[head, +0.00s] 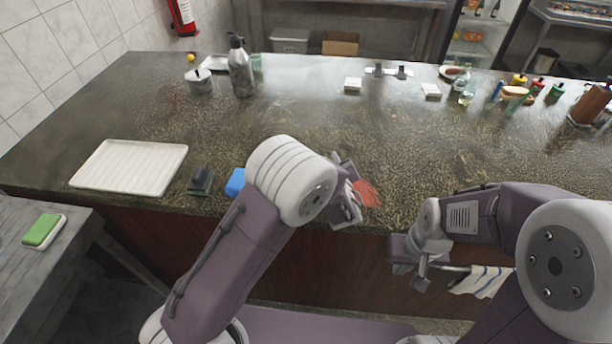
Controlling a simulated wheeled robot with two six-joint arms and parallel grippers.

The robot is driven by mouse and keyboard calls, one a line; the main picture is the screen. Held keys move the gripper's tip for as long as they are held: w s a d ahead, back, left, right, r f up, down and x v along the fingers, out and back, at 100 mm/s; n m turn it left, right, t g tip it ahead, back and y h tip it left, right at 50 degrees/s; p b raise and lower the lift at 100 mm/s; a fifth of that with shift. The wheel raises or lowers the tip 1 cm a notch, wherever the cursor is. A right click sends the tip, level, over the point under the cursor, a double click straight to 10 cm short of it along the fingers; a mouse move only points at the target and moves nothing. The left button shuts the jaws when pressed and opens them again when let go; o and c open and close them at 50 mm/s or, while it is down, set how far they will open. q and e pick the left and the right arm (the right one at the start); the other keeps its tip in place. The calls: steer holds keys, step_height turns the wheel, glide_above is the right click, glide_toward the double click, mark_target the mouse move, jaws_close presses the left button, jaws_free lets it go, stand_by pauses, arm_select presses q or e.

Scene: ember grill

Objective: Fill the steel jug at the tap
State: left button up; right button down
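A small steel vessel (200,81) with a thin handle stands at the back left of the counter; it may be the steel jug. A taller grey metal bottle (241,72) with a dark top stands just right of it. I cannot make out a tap in this view. My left gripper (345,190) is over the counter's front edge, far in front of both vessels. Its finger parts look spread and nothing shows between them. My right gripper (411,272) hangs in front of the counter, pointing down, with its fingers apart and empty.
A white ribbed tray (130,167), a dark block (200,180) and a blue sponge (235,182) lie near the counter's front. A red smear (368,193) is beside my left gripper. Bottles and jars crowd the back right. The counter's middle (300,115) is clear.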

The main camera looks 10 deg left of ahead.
arm_select(q)
steer(key=shift+s+r, duration=0.1)
jaws_close()
stand_by(1.2)
